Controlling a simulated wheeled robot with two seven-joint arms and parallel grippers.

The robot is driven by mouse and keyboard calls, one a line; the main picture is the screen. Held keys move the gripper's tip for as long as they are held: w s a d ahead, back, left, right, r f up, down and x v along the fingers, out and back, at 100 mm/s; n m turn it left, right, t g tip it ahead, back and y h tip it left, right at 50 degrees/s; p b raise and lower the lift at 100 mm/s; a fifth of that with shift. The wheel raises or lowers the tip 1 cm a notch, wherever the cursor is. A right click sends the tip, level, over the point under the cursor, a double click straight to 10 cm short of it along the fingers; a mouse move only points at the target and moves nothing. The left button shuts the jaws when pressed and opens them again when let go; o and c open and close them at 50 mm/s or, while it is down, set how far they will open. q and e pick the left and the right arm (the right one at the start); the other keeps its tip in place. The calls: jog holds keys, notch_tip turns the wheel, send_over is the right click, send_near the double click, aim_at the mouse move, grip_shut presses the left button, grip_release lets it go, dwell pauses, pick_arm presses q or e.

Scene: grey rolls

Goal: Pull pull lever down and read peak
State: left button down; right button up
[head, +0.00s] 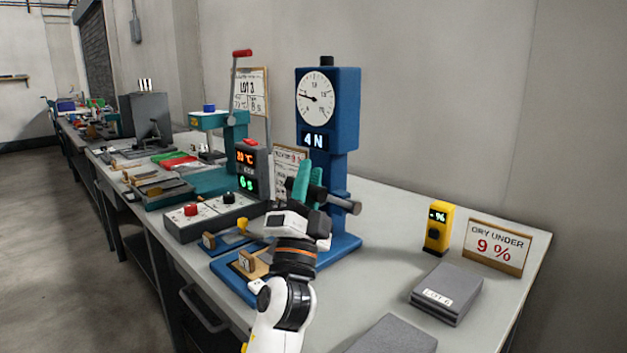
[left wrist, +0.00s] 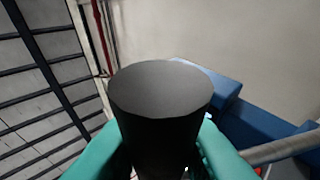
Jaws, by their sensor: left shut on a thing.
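The blue tester (head: 341,130) stands on the bench with a round white dial (head: 316,97) and a display (head: 314,140) reading 4 N. A grey bar (head: 343,204) sticks out low on its column. My left gripper (head: 304,184), with teal fingers, is in front of the column. In the left wrist view its fingers (left wrist: 155,150) are shut on a black cylindrical grip (left wrist: 160,90), which seems to be the pull lever's handle. In the head view my gripper and wrist hide most of the lever. The grey bar also shows in the wrist view (left wrist: 285,150). My right gripper is not in view.
A heat press with a red-knobbed lever (head: 242,54), a display box (head: 248,170) and a control panel (head: 215,215) stand left of the tester.

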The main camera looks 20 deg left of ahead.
pick_arm(q)
jog(key=shift+s+a+f, duration=0.1)
jog(key=shift+s, duration=0.05)
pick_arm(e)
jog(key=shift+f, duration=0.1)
pick_arm(q)
jog(key=c, duration=1.6)
grip_release()
jog(key=shift+c, duration=0.2)
jog(key=o, duration=0.4)
jog(key=shift+s+a+r, duration=0.2)
jog(key=shift+s+a, duration=0.1)
jog(key=shift+s, duration=0.25)
jog(key=shift+w+d, duration=0.15)
jog(key=shift+w, duration=0.1)
jog(key=shift+s+d+f, duration=0.1)
jog(key=shift+s+f, duration=0.2)
jog(key=shift+f, duration=0.1)
jog(key=b+v, duration=0.2)
jog(key=v, duration=0.9)
jog(key=shift+b, duration=0.4)
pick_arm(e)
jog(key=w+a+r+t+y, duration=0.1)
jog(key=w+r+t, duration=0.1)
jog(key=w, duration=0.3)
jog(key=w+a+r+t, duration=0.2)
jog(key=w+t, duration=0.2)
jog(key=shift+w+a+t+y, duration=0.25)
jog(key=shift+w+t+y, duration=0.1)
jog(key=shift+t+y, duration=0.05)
